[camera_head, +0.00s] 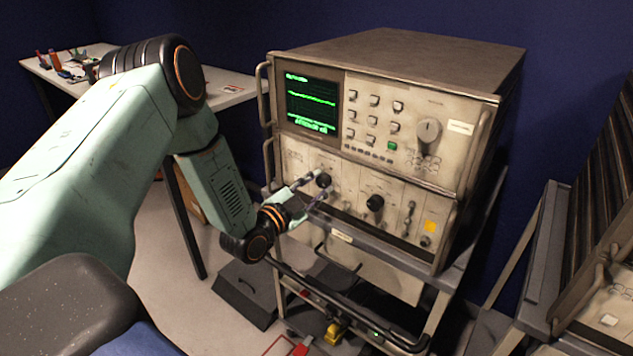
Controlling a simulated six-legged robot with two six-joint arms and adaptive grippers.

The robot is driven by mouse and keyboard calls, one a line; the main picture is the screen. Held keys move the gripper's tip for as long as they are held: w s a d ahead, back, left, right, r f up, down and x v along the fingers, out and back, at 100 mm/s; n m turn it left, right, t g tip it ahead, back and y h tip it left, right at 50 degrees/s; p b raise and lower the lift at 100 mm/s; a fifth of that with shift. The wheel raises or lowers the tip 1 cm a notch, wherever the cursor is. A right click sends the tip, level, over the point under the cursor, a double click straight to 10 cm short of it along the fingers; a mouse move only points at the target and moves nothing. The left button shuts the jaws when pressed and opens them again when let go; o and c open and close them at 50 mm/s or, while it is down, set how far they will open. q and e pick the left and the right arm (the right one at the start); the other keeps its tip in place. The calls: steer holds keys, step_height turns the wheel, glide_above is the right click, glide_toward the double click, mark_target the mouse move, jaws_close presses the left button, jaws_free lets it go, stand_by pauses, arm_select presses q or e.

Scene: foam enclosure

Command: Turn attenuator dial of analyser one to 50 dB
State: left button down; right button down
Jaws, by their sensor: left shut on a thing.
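The analyser (420,75) stands on a cart in the middle of the view, with a lit green screen (312,103) at its upper left. My left gripper (318,186) reaches in from the left to the lower panel. Its fingers are shut on a small black dial (324,180) at the left of that panel. The fingers hide part of the dial, and its markings are too small to read. A second black knob (375,203) sits to the right of it. A large grey knob (429,131) is on the upper panel. My right gripper is not in view.
The cart (440,268) has a dark front bar (345,308) below the panel. A white table (225,90) with small items stands behind at left. Another rack unit (610,280) is close at the right. A dark grey box (243,292) lies on the floor.

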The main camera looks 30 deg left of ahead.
arm_select(q)
steer(key=shift+w+r+m, duration=0.1)
steer(key=shift+r+m, duration=0.1)
steer(key=shift+m, duration=0.1)
steer(key=c, duration=1)
jaws_free()
steer(key=shift+d, duration=0.15)
steer(key=shift+f, duration=0.1)
steer(key=shift+s+f, duration=0.1)
steer(key=shift+s, duration=0.1)
steer(key=shift+s+a, duration=0.2)
steer(key=shift+s, duration=1.75)
steer(key=shift+s+a, duration=0.2)
steer(key=shift+s, duration=1.8)
steer(key=shift+s+a, duration=0.2)
steer(key=shift+s, duration=1.75)
